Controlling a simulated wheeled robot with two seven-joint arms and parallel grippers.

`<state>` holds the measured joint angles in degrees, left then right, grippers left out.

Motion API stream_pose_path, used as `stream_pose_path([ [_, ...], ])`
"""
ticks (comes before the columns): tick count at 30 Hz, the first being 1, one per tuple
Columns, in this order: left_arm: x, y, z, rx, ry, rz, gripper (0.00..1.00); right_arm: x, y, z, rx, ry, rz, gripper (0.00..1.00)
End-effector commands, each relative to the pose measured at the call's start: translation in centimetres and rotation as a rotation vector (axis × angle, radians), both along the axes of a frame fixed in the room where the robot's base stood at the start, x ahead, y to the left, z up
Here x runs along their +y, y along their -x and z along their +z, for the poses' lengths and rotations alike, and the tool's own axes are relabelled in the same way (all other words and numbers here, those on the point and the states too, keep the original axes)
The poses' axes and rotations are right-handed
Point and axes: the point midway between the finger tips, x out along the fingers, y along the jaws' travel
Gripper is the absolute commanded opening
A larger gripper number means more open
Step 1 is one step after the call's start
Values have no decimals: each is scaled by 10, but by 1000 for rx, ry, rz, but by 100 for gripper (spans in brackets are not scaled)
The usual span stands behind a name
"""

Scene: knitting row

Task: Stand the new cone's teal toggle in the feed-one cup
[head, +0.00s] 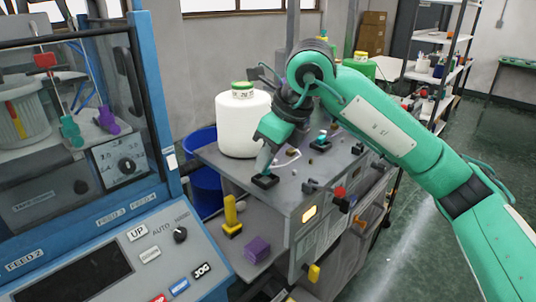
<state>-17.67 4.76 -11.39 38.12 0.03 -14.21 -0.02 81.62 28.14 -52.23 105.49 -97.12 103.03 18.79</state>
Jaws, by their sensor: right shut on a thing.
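My right gripper (266,152) comes down from the upper right over the grey cabinet top and is shut on a pale teal piece (264,162), which looks like the teal toggle. The toggle is roughly upright, its upper part hidden by the gripper. Its lower end is at a small black cup (265,181); I cannot tell whether it rests inside or just above. The cup's feed label is not readable. A white cone (240,128) with a green top stands just behind and left of the gripper. My left gripper is not in view.
Another black holder with a teal top (322,140) sits farther right on the cabinet top.

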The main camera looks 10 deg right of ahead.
Motion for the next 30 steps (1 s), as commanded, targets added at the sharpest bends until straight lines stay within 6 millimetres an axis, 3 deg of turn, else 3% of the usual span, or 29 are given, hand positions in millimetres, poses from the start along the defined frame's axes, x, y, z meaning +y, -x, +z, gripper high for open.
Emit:
stream_pose_path([
  [30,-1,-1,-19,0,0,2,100,0,0,-21,0,0,0,9],
])
